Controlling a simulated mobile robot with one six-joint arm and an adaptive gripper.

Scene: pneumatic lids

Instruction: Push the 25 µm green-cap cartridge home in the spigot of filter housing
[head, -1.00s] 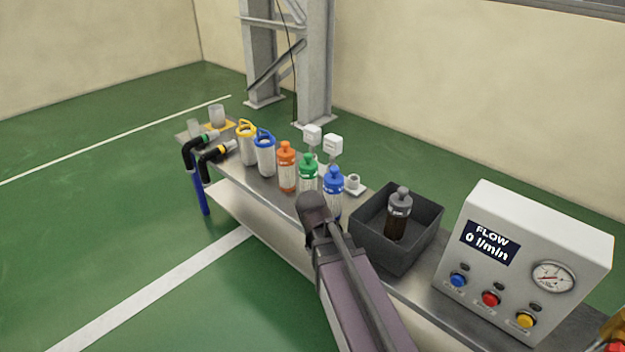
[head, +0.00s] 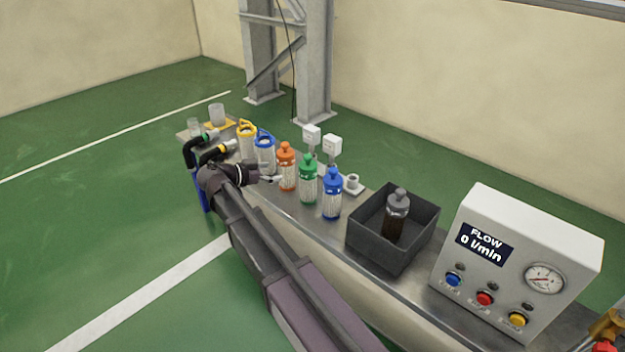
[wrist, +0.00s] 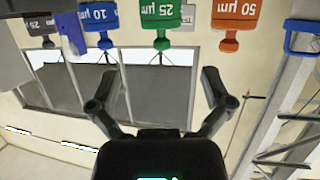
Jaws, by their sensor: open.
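The green-cap cartridge (head: 308,182) stands upright on the bench, between an orange-cap cartridge (head: 286,170) and a blue-cap one (head: 332,195). In the wrist view, which looks upside down, the green cartridge (wrist: 161,14) reads 25 µm and hangs from the top edge; orange reads 50 µm and blue 10 µm. My gripper (head: 275,179) is open and empty, left of the green cartridge and close to the orange one. Its spread fingers (wrist: 158,80) show in the wrist view with nothing between them. A small white round fitting (head: 353,184) stands behind the blue cartridge; whether it is the spigot I cannot tell.
A dark bin (head: 385,255) holding a grey-cap cartridge (head: 396,215) and the flow panel (head: 520,262) are at right. White boxes (head: 332,145) stand behind.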

